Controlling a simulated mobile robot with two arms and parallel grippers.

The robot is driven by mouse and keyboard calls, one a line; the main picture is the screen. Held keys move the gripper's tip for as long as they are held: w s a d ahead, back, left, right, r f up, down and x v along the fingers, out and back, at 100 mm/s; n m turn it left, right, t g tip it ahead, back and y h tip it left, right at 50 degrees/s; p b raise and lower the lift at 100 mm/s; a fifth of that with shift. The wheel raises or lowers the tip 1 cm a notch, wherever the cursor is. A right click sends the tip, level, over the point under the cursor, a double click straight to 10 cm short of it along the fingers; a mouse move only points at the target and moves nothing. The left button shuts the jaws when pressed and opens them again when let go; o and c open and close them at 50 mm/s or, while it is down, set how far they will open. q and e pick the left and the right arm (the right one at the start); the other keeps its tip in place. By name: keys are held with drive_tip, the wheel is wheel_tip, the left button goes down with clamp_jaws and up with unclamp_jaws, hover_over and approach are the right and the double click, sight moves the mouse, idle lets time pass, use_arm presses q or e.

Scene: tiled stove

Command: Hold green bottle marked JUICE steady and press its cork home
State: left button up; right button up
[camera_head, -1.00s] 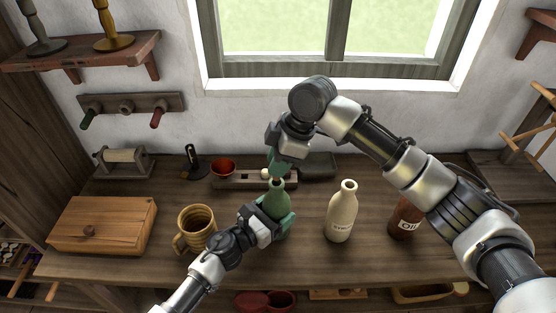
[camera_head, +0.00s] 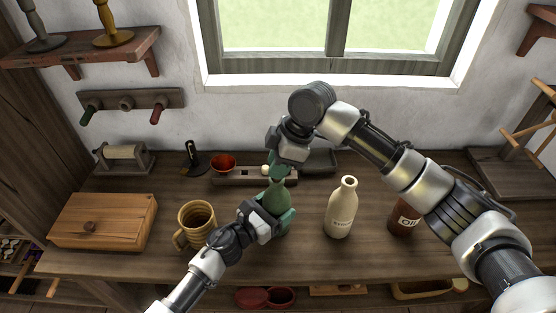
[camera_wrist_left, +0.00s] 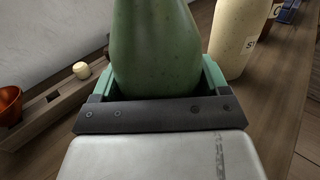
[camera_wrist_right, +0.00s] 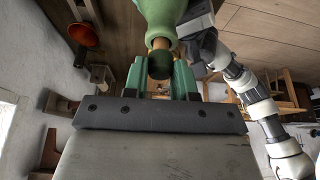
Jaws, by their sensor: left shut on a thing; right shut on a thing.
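The green bottle (camera_head: 277,196) stands upright on the workbench. It also shows large in the left wrist view (camera_wrist_left: 155,45); no JUICE marking is visible. My left gripper (camera_head: 278,221) is shut around the bottle's body, one finger on each side. My right gripper (camera_head: 278,168) is above the bottle's mouth, pointing down, shut on the cork (camera_wrist_right: 160,64). In the right wrist view the cork's dark top is between the green fingers, and its lighter lower part meets the bottle's mouth (camera_wrist_right: 160,30). How deep it sits is hard to tell.
A cream bottle (camera_head: 341,211) stands right of the green one, and a brown bottle (camera_head: 403,217) is partly behind my right arm. A mug (camera_head: 196,226) stands left, close to my left arm. A wooden rack (camera_head: 232,181), red bowl (camera_head: 222,163) and wooden box (camera_head: 103,221) are behind and left.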

drive_tip(key=shift+f, duration=0.65)
drive_tip(key=o, duration=1)
drive_tip(key=shift+c, duration=0.2)
drive_tip(key=v, duration=1.2)
